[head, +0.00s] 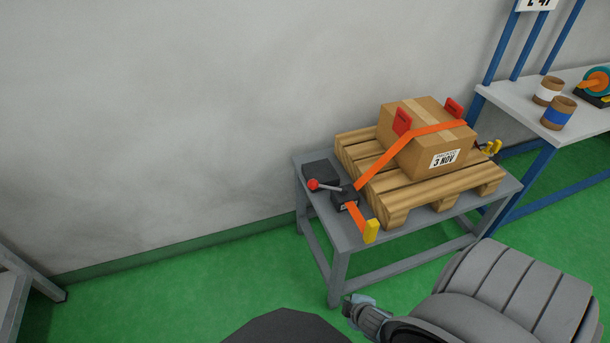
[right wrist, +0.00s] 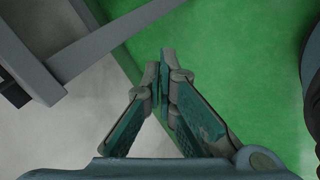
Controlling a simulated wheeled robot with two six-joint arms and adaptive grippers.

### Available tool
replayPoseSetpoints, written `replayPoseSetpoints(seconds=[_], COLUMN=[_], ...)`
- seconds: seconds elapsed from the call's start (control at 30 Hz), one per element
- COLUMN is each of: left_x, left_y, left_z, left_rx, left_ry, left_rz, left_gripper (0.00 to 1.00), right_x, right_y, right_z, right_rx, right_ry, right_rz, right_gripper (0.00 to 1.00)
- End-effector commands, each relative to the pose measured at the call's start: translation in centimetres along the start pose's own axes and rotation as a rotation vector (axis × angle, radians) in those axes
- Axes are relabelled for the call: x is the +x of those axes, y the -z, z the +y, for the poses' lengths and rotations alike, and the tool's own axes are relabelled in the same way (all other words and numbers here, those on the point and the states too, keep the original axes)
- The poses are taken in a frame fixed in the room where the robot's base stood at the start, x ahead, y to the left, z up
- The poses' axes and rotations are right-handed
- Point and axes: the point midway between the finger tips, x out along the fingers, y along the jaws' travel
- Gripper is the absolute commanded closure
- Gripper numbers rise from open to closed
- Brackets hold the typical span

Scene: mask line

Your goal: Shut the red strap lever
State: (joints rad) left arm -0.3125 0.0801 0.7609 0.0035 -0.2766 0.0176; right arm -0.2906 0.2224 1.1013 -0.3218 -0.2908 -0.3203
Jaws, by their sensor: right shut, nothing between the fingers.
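The strap lever with a red knob (head: 314,184) sticks out to the left from the dark ratchet block (head: 344,198) at the left end of the grey table. An orange strap (head: 385,162) runs from the ratchet up over the cardboard box (head: 428,140). My right gripper (head: 356,301) is low in front of the table, apart from the lever. In the right wrist view the same gripper (right wrist: 163,62) is shut and empty, above the green floor. The lever does not show in the right wrist view. My left gripper is not in view.
The box stands on a wooden pallet (head: 368,189) on the grey table (head: 320,222). Red corner guards (head: 402,122) sit under the strap. A yellow strap end (head: 371,231) hangs at the table's front edge. A blue-legged bench (head: 510,107) with tape rolls is at the right.

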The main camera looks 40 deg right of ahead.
Motion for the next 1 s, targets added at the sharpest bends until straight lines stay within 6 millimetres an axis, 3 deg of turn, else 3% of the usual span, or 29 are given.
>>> replayPoseSetpoints(seconds=[0.03, 0.07, 0.1, 0.2, 0.3, 0.4, 0.53, 0.77, 1.0], left_x=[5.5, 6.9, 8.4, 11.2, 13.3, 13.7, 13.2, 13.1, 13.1], left_y=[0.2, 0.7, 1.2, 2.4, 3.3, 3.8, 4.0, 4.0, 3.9], left_z=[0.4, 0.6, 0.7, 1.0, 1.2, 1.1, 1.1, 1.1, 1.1], left_rx=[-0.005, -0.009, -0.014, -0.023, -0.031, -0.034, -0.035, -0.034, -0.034], left_ry=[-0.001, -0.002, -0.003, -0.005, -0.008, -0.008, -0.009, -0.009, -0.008], left_rz=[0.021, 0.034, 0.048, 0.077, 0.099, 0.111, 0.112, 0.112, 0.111], left_gripper=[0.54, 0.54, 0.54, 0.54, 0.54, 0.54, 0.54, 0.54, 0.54], right_x=[4.0, 4.4, 4.3, 2.5, 0.0, -2.1, -3.0, -2.9, -0.9], right_y=[1.9, 3.5, 5.6, 10.2, 14.0, 15.9, 16.4, 16.5, 18.1], right_z=[2.8, 5.4, 8.4, 14.4, 18.1, 19.8, 20.3, 20.4, 22.1], right_rx=[-0.168, -0.281, -0.415, -0.732, -1.005, -1.142, -1.169, -1.164, -1.160], right_ry=[-0.124, -0.206, -0.310, -0.560, -0.783, -0.899, -0.921, -0.916, -0.916], right_rz=[0.062, 0.090, 0.115, 0.141, 0.127, 0.102, 0.096, 0.098, 0.099], right_gripper=[1.00, 1.00, 1.00, 1.00, 1.00, 1.00, 1.00, 1.00, 1.00])
